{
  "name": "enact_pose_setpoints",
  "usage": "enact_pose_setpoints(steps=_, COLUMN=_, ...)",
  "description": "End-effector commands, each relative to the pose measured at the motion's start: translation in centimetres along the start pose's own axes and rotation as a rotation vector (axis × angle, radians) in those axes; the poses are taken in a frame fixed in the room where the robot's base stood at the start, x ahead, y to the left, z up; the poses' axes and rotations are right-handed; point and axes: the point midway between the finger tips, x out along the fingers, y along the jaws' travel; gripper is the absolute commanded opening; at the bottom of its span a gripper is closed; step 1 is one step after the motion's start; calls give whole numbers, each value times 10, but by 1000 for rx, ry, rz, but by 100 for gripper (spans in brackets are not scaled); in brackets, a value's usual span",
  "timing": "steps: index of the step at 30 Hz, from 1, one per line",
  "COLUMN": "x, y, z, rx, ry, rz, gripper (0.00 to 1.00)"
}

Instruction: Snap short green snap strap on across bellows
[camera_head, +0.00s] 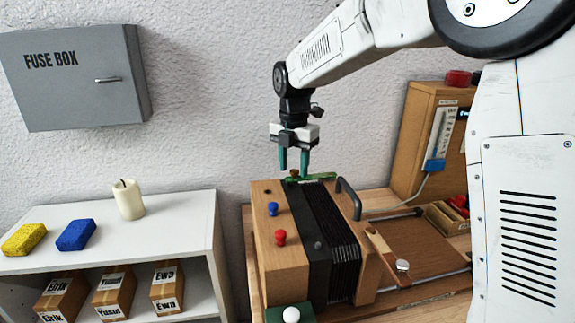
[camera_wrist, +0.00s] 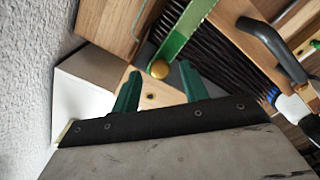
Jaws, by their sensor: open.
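The green strap (camera_head: 312,179) lies at the far end of the black pleated bellows (camera_head: 336,240), between the wooden end blocks. In the wrist view the strap (camera_wrist: 186,28) runs up and right beside the bellows (camera_wrist: 238,55), with a round brass knob (camera_wrist: 159,69) at its near end. Whether that end is snapped down, I cannot tell. My gripper (camera_head: 294,172) points down just above the strap's left end. Its two teal fingers are apart with nothing between them; in the wrist view the gripper (camera_wrist: 158,78) has the brass knob near its fingertips.
A black handle (camera_head: 349,198) rises on the bellows' right. Blue (camera_head: 273,209) and red (camera_head: 281,237) knobs stand on the left wooden block (camera_head: 262,255). A green piece with a white ball (camera_head: 291,314) is at the front. A wooden gauge cabinet (camera_head: 409,150) stands right; a white shelf (camera_head: 180,235) left.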

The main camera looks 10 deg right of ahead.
Motion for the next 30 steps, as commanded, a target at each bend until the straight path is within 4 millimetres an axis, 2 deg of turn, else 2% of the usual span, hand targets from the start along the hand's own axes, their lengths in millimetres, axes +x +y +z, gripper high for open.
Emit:
enact_pose_setpoints(steps=9, x=-50, y=1, z=0, rx=0, ry=-3, rz=4, gripper=44)
enact_pose_setpoints(steps=15, x=-72, y=0, z=0, rx=0, ry=-1, rz=2, gripper=44)
enact_pose_setpoints(steps=26, x=-76, y=0, z=0, rx=1, ry=-1, rz=1, gripper=44)
enact_pose_setpoints(steps=30, x=-76, y=0, z=0, rx=80, ry=-1, rz=2, gripper=44)
